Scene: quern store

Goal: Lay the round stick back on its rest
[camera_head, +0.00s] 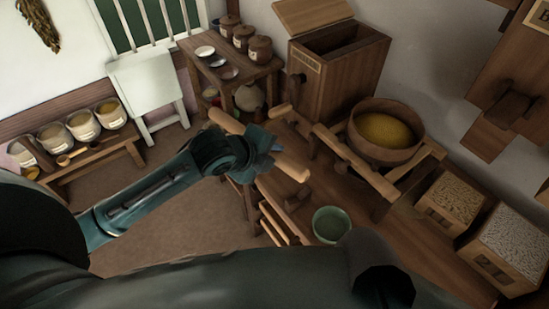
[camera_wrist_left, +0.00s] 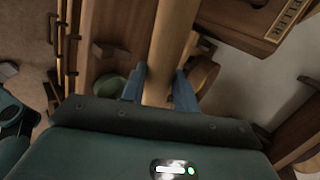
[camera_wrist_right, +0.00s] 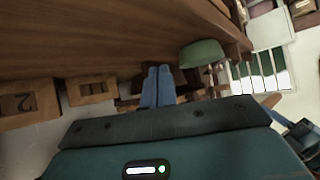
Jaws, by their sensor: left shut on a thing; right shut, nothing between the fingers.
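The round stick (camera_head: 292,168) is a pale, smooth wooden rod. My left gripper (camera_head: 264,152) is shut around its middle and holds it in the air over the bench's left edge, with both ends sticking out. In the left wrist view the stick (camera_wrist_left: 172,45) passes between the two blue fingers (camera_wrist_left: 158,88). I cannot tell for sure which wooden part is its rest. My right gripper (camera_wrist_right: 158,88) shows in the right wrist view, with its fingers together and empty, near the bench.
A round tub of yellow grain (camera_head: 386,133) sits on a wooden frame (camera_head: 345,150) on the bench. A green bowl (camera_head: 330,224) stands in front. Two grain boxes (camera_head: 450,199) (camera_head: 512,245) are at right. A lidded chest (camera_head: 338,70) and a jar table (camera_head: 232,71) stand behind.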

